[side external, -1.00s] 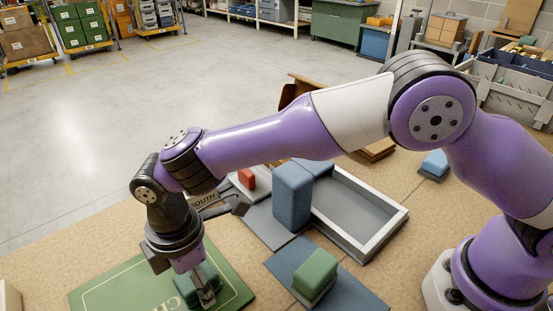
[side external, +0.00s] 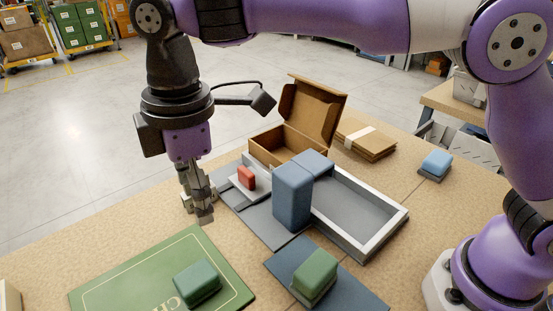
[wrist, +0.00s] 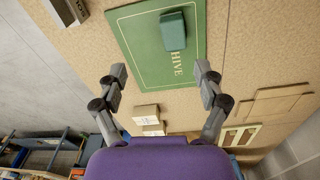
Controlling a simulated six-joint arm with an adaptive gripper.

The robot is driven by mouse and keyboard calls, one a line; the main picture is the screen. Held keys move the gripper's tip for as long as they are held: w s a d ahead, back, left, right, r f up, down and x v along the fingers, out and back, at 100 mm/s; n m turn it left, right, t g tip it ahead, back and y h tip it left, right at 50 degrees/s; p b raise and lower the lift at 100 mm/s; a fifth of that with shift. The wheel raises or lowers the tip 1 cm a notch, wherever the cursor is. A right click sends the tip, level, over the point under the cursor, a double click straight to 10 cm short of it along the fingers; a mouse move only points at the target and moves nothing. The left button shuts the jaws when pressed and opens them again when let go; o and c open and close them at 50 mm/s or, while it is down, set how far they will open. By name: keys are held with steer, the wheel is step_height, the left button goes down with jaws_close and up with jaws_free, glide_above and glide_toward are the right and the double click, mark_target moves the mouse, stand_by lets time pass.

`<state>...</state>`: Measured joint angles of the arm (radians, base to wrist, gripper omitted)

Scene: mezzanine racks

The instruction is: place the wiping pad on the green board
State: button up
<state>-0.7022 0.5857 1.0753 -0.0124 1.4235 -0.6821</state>
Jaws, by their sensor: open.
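The green board (side external: 130,272) lies flat on the table at the lower left, with pale lettering and a border line. A dark green block-shaped pad (side external: 196,282), which looks like the wiping pad, rests on the board near its right side. In the wrist view the board (wrist: 139,52) and pad (wrist: 173,31) show at the top, clear of my fingers. My gripper (side external: 199,208) is above the table beyond the board's far edge, apart from the pad. In the wrist view my gripper (wrist: 161,73) is open, with nothing between its fingers.
A lighter green block (side external: 316,272) sits on a blue mat (side external: 357,290).

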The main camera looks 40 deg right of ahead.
steer(key=d+r+m+t, duration=0.2)
steer(key=d+r+m, duration=0.25)
steer(key=d, duration=0.55)
steer(key=s+d+f+m+t, duration=0.1)
steer(key=s+d+f+m, duration=0.1)
steer(key=s+d+m, duration=0.3)
steer(key=s+d+f+m+t, duration=0.1)
steer(key=s+d+m+t, duration=0.1)
steer(key=s+d+m, duration=0.4)
steer(key=d, duration=0.5)
steer(key=shift+d+f, duration=0.3)
steer(key=shift+f, duration=0.05)
